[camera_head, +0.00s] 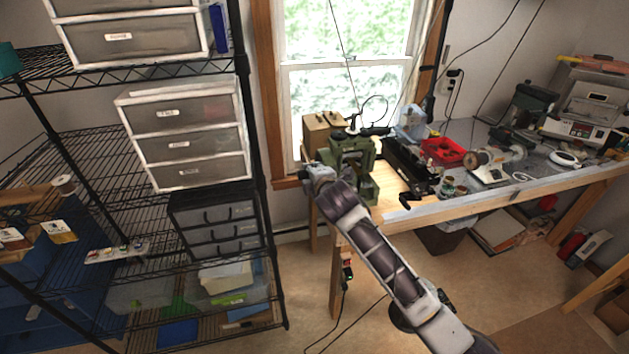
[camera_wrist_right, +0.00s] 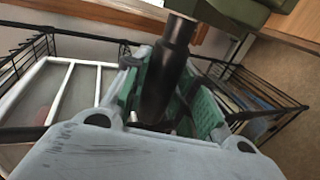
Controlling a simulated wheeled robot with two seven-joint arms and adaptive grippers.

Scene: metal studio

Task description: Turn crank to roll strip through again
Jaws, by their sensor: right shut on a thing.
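The green rolling mill (camera_head: 352,152) stands at the left end of the workbench, in front of the window. My right arm reaches up to its left side in the head view. My right gripper (camera_head: 318,173) is beside the mill there. In the right wrist view the gripper's green-padded fingers (camera_wrist_right: 170,95) are shut around the dark cylindrical crank handle (camera_wrist_right: 168,72). A green part of the mill also shows at the top of the wrist view (camera_wrist_right: 240,10). My arm hides part of the mill's front. I cannot make out the strip. My left gripper is not in view.
The wooden workbench (camera_head: 400,217) runs to the right, with a red tray (camera_head: 442,150), a dark long tool and small jars. A tan box (camera_head: 322,130) is behind the mill. A wire shelf with white drawers (camera_head: 185,138) stands left. Floor in front is mostly clear.

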